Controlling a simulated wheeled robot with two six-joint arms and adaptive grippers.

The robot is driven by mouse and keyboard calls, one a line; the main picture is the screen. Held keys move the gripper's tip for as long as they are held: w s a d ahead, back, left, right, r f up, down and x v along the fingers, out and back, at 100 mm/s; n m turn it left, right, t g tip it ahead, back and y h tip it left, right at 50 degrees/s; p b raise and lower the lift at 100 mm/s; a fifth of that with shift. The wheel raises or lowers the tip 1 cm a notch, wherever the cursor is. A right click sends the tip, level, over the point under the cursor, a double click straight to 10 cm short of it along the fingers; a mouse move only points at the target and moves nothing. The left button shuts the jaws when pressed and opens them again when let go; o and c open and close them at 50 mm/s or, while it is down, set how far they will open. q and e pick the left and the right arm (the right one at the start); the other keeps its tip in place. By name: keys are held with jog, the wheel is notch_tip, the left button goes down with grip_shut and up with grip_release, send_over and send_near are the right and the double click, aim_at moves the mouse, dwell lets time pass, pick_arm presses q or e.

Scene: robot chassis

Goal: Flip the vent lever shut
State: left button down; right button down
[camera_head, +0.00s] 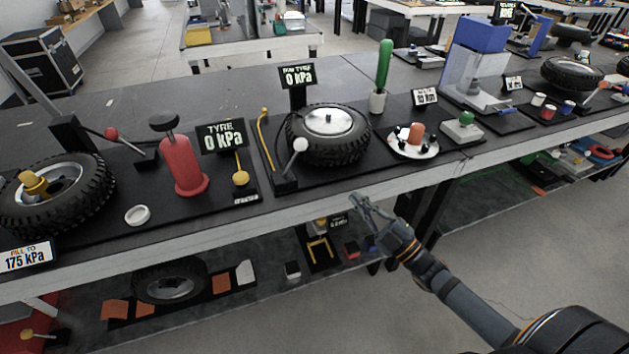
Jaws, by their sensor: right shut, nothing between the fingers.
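A lever with a yellow ball knob (240,178) stands on the black board at the left of the bench, above a small label too small to read. A red-knobbed lever (111,134) is further left, and a white-knobbed lever (300,145) stands beside the middle tyre. I cannot tell from lettering which one is the vent lever. My right gripper (360,203) is shut and empty just in front of the bench's front edge, apart from all the levers. My left gripper is out of view.
A red pump (181,164) stands between the left tyre (72,195) and the TYRE 0 kPa sign (222,136). A white ring (138,215) lies near the front edge. The middle tyre (345,150) and a green-handled tool (383,68) stand right of the yellow knob.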

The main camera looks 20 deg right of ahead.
aim_at(293, 157)
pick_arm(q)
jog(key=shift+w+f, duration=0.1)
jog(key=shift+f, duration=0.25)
pick_arm(e)
jog(key=shift+s+a+r+n+y, duration=0.4)
jog(key=shift+a+r+n+y, duration=0.1)
jog(key=shift+a+r+y, duration=0.25)
jog(key=shift+d, duration=0.1)
